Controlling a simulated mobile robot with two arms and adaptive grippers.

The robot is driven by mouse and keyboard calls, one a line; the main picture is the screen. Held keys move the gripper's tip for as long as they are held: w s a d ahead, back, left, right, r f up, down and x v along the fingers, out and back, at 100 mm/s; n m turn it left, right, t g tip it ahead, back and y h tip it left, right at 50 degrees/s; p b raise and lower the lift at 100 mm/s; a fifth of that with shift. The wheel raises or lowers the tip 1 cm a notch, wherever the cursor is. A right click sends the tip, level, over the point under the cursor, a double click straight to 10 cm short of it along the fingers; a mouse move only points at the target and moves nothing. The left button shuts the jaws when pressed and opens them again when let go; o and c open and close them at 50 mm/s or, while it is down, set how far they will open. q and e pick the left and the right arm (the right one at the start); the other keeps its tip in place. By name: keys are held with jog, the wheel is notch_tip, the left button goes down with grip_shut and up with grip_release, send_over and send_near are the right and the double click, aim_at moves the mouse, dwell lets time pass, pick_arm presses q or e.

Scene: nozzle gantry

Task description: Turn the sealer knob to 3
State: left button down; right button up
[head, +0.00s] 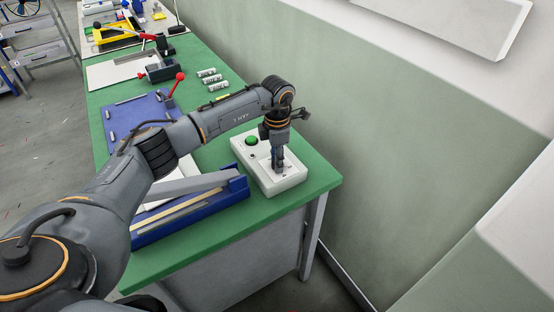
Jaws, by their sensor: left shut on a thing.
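The sealer is a long blue unit (190,221) with a grey arm across it, lying near the front end of the green bench. Behind it to the right stands a white control box (291,181) with a green button (252,141) on top. My left gripper (277,166) points straight down over the middle of the control box top, and its fingers are shut on the sealer knob. The fingers hide the knob, so its pointer and setting cannot be read. My right gripper is not in view.
The green bench (318,181) runs away to the upper left, with its bare corner right of the control box. A blue plate (128,112), a lever tool with a red ball (179,77) and several small cylinders (212,79) lie behind my left arm. A wall closes the right side.

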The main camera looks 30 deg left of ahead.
pick_arm(q)
jog(key=m+b, duration=0.2)
jog(key=shift+f+m+b, duration=0.2)
jog(key=shift+m+b, duration=0.2)
jog(key=m+b, duration=0.2)
jog(key=shift+m, duration=0.4)
jog(key=m+b, duration=0.2)
jog(key=m, duration=0.1)
jog(key=shift+r, duration=0.1)
jog(key=shift+r+m+b, duration=0.1)
jog(key=shift+m+b, duration=0.5)
jog(key=shift+m, duration=0.7)
jog(key=c, duration=1)
grip_release()
